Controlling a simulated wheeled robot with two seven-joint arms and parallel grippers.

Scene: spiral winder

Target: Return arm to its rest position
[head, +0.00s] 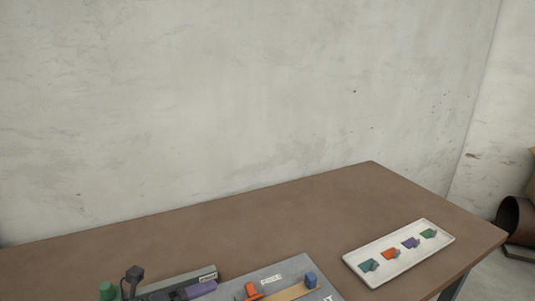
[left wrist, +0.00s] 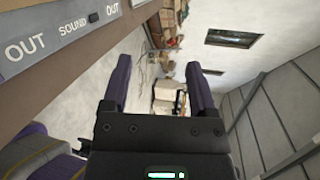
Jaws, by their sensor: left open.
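My left gripper (left wrist: 158,66) shows in the left wrist view, its two purple fingers spread apart with nothing held between them. The wrist view looks out over the room beyond the gripper. A grey panel with the words OUT, SOUND and OUT (left wrist: 70,30) lies at its upper left, beside the fingers and apart from them. In the head view no arm shows clearly; a dark and purple shape (head: 200,289) at the bottom edge is cut off, and I cannot tell if it is part of my gripper. My right gripper is in neither view.
The brown table (head: 290,211) has a bare back part. A grey board (head: 290,270) with an orange and a blue block is cut off at the bottom. A white tray (head: 384,278) with several coloured pieces lies at the right. A green knob (head: 107,290) stands at lower left.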

